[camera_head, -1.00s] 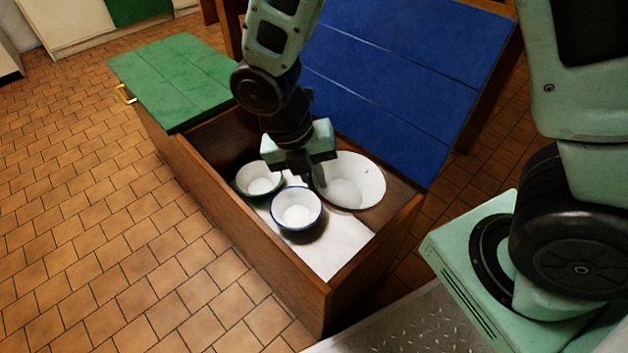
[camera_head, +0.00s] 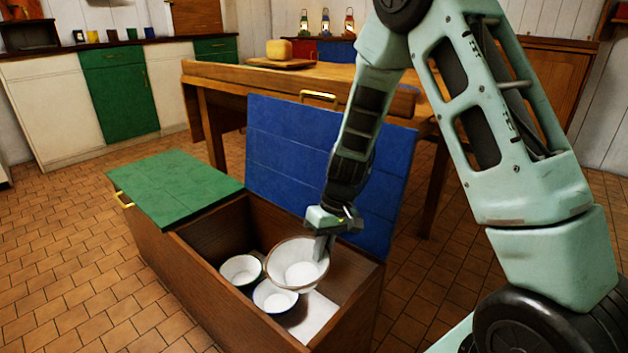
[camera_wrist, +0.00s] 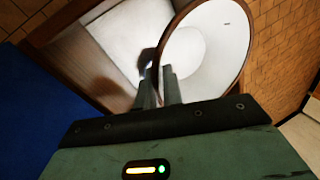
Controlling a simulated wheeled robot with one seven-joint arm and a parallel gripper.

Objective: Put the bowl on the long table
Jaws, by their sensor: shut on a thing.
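My gripper (camera_head: 320,246) is shut on the rim of the large white bowl (camera_head: 290,268). The bowl is tilted and held up inside the open wooden chest, overlapping the blue-rimmed bowl in the head view. In the wrist view, the large bowl (camera_wrist: 222,48) hangs from my fingertips (camera_wrist: 160,88), its dark rim showing. The long table (camera_head: 225,73) is wooden and stands behind the chest. A yellow block on a board (camera_head: 282,63) is on it.
The open chest (camera_head: 170,265) holds two smaller bowls, one green-rimmed (camera_head: 241,270) and one blue-rimmed (camera_head: 274,298). Its raised blue lid (camera_head: 300,150) stands between the chest and the long table. The green lid (camera_head: 175,187) is closed. Tiled floor is clear at left.

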